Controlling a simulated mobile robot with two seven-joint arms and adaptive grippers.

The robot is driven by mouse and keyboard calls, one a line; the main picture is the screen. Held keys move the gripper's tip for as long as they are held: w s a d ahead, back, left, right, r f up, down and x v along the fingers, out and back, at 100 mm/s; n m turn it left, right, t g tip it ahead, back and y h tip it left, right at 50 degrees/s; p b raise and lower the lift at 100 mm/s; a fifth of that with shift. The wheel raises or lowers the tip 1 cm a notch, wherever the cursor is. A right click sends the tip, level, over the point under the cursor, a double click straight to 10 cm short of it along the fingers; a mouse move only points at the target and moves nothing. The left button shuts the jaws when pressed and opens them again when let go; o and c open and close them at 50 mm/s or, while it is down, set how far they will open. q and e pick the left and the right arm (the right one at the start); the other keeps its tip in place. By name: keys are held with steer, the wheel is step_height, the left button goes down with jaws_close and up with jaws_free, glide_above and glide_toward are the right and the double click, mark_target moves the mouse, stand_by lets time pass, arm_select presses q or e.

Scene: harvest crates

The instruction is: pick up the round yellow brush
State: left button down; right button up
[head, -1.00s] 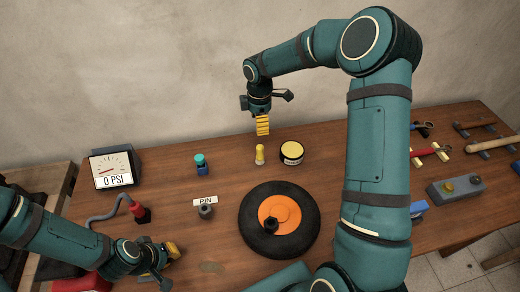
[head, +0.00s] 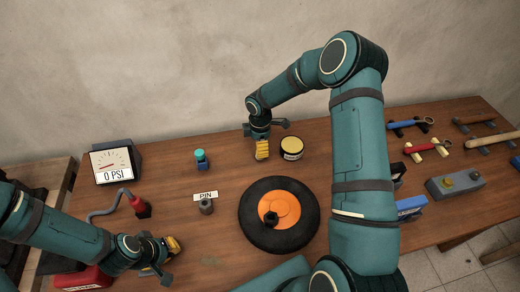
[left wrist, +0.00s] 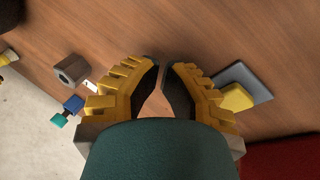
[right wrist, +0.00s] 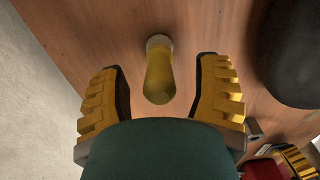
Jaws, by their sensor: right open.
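The round yellow brush (right wrist: 158,80) stands upright on the table, between the two fingers of my right gripper (right wrist: 160,75) in the right wrist view. Clear space shows on both sides of it, and the fingers are open. My left gripper (head: 174,248) is low over the front left of the table. In the left wrist view its fingertips (left wrist: 161,65) are close together with a narrow gap and nothing visible between them.
A black wheel with an orange hub (head: 250,235) lies in front. A blue-and-teal piece (head: 201,160), a grey nut (head: 206,207) and a gauge (head: 112,163) are to the left. Tools lie at the right.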

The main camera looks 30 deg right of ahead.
steer(key=shift+f, duration=0.25)
jaws_close()
steer(key=shift+r, duration=0.15)
step_height(320, 180, up, 10)
steer(key=shift+f, duration=0.1)
stand_by(0.4)
